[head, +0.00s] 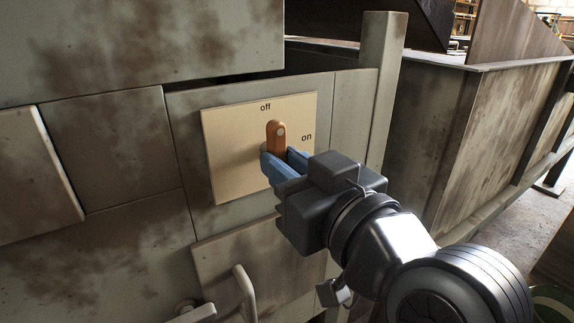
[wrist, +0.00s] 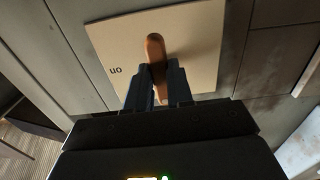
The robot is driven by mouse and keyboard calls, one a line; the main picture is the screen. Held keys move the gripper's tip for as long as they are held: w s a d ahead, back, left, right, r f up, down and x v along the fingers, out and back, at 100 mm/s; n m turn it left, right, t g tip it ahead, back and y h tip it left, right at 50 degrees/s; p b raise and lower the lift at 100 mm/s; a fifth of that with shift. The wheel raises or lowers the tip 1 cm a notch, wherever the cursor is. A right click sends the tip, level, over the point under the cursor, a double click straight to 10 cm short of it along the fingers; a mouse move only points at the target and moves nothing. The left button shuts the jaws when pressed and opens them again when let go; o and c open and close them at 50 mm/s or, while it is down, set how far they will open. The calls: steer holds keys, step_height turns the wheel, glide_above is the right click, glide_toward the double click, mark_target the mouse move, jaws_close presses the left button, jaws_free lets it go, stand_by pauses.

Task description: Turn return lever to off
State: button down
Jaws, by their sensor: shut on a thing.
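The return lever (head: 276,133) is orange-brown with a rounded tip and a pale dot. It sits on a cream plate (head: 227,150) marked "off" at the top and "on" at the right. The lever points up, toward the "off" mark. My gripper (head: 282,164) has blue fingers on either side of the lever's lower part, closed on it. In the wrist view the lever (wrist: 155,48) rises from between the fingers, with "on" to its left.
The plate is on a stained grey panel wall (head: 110,150). A pale handle (head: 244,290) sticks out below the plate. A vertical post (head: 382,80) stands to the right, and a large metal bin (head: 500,130) lies beyond it.

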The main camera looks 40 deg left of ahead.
steer(key=c, duration=1)
jaws_free()
steer(key=v, duration=0.7)
steer(key=shift+s+d, duration=0.15)
steer(key=shift+d, duration=0.2)
